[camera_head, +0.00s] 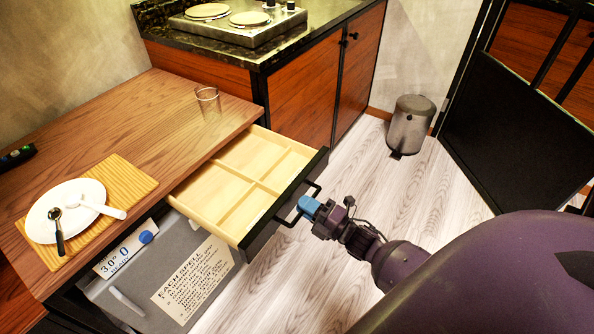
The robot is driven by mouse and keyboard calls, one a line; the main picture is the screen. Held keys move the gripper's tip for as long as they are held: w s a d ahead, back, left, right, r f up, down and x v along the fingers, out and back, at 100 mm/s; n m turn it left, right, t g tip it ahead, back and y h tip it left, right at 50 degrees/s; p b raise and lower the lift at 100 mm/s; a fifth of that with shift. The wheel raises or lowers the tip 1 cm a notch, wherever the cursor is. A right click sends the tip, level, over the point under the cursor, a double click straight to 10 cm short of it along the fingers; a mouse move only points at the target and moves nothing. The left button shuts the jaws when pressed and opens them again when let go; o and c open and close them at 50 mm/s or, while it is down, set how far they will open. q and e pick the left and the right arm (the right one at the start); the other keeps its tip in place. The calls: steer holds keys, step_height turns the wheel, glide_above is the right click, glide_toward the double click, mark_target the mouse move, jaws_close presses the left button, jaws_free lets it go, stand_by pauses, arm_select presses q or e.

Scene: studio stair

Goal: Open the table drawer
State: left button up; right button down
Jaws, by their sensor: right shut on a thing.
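The table drawer (222,196) is pulled out from under the wooden table (136,104). Its pale wooden inside has several compartments, and they are empty. Its dark front (272,222) carries a black bar handle (291,208). My right gripper (303,208), with blue fingertips, is shut on the handle. The fingertips hide part of the handle. My left gripper is not in view.
On the table are a white plate (68,228) with utensils on a wooden board (132,181), a clear glass (208,102) and a dark remote (17,157). A grey appliance (170,262) stands below. A metal bin (411,124) stands on the open floor behind.

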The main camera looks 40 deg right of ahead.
steer(key=c, duration=1.2)
jaws_free()
steer(key=shift+w, duration=0.1)
steer(key=v, duration=1)
steer(key=shift+s+d+f, duration=0.1)
steer(key=shift+s, duration=0.25)
